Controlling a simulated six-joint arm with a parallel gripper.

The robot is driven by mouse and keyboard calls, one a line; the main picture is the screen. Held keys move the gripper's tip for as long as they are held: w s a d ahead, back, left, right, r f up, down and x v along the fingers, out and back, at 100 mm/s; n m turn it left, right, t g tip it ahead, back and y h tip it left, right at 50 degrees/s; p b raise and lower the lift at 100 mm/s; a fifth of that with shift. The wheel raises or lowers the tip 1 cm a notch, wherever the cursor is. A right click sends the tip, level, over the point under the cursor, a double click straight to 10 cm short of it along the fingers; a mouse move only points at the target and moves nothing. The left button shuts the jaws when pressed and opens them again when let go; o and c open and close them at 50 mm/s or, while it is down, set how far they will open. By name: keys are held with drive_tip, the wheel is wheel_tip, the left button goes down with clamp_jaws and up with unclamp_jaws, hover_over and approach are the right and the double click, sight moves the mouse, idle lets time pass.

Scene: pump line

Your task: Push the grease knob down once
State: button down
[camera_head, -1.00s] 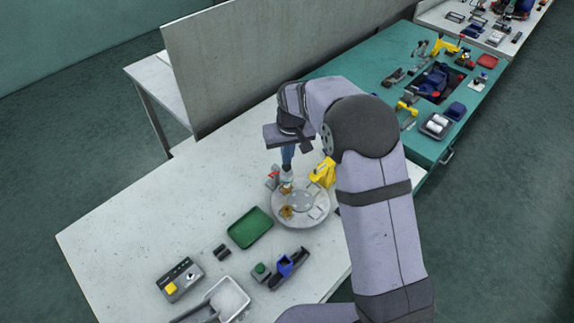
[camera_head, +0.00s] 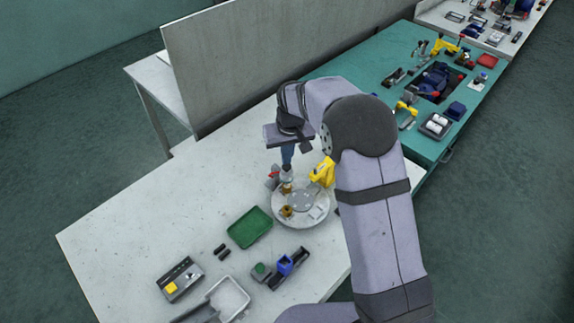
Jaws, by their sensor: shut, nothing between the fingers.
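My gripper (camera_head: 287,168) points down over the far edge of a round grey turntable plate (camera_head: 318,195). Its bluish fingers are shut and hold nothing. A small pale part sits right under the fingertips, above a brass-coloured piece (camera_head: 286,188); whether the fingertips touch it cannot be told. A grey and red device (camera_head: 272,178) stands just left of the fingertips. I cannot tell for sure which part is the grease knob. A green round knob (camera_head: 260,268) on a dark block is near the front of the bench, well away from my gripper.
A yellow device (camera_head: 323,173) stands close right of my gripper. A second brass piece (camera_head: 286,211) is on the plate. A green tray (camera_head: 249,227), a box with a yellow button (camera_head: 171,287) and a blue part (camera_head: 285,264) lie nearer. The bench's left side is clear.

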drive_tip(key=shift+f+b, duration=0.35)
drive_tip(key=shift+f, duration=0.55)
idle(0.4)
drive_tip(key=shift+r+p, duration=0.45)
drive_tip(key=shift+r, duration=0.2)
drive_tip(key=shift+w+p+v, duration=0.25)
drive_tip(key=shift+p+v, duration=0.7)
drive_tip(key=shift+v, duration=0.3)
drive_tip(key=shift+w+p+v, duration=0.25)
drive_tip(key=shift+p+v, duration=0.7)
drive_tip(key=shift+v, duration=0.3)
drive_tip(key=shift+w+a, duration=0.1)
drive_tip(key=shift+a, duration=0.1)
